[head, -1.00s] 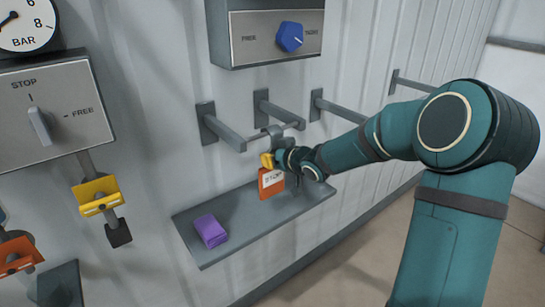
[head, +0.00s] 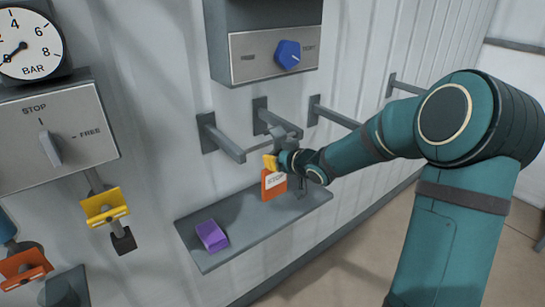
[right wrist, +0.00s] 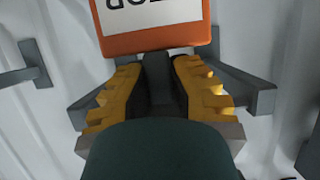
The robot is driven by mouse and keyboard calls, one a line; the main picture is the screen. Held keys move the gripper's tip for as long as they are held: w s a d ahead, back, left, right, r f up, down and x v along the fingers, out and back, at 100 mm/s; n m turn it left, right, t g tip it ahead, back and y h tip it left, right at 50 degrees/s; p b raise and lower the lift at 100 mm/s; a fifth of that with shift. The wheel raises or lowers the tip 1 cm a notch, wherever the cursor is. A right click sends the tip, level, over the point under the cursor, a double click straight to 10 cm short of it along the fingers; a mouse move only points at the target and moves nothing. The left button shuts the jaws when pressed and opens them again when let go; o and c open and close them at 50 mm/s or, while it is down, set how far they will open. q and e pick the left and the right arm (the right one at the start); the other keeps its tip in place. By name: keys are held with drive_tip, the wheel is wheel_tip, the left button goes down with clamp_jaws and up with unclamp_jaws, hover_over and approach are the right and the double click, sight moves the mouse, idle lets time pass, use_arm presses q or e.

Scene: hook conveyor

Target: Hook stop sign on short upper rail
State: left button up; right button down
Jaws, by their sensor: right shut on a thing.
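The stop sign (head: 274,184) is an orange plate with a white STOP label, hanging upright below my right gripper (head: 271,161). My right gripper is shut on the sign's dark stem, which shows between the yellow fingers in the right wrist view (right wrist: 157,85). The sign's plate (right wrist: 157,40) lies beyond the fingertips there. Its grey hook top is close to the outer end of the short middle rail (head: 274,119). I cannot tell whether hook and rail touch. My left gripper is not in view.
A left rail (head: 222,139) and a right rail (head: 336,116) flank the short one. A grey shelf (head: 240,230) below holds a purple block (head: 212,236). A control box with a blue knob (head: 288,54) is above. Yellow (head: 104,206) and orange (head: 25,267) pieces are at left.

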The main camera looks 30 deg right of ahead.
drive_tip(key=s+p, duration=0.1)
drive_tip(key=s, duration=0.7)
drive_tip(key=shift+d, duration=0.3)
idle(0.3)
drive_tip(key=shift+r, duration=0.1)
idle(0.9)
